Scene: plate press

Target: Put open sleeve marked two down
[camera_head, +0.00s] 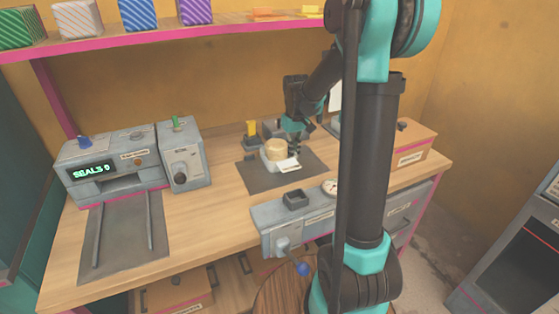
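My gripper (294,142) is over the dark mat (262,180) at the back middle of the bench, pointing down. Right below it a small white flat piece (288,165) lies at or is held in front of a white holder with a round tan thing (276,149) in it. The flat piece may be the sleeve; no mark on it can be read. Whether the fingers touch or grip it is too small to tell. My arm covers part of the bench to the right.
A grey machine with a display reading "SEALS 0" (92,171) and two rails stands left. A grey unit with a dial (329,187) sits at the front edge. A wooden box (410,150) is at right. A pink-edged shelf (150,37) hangs above.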

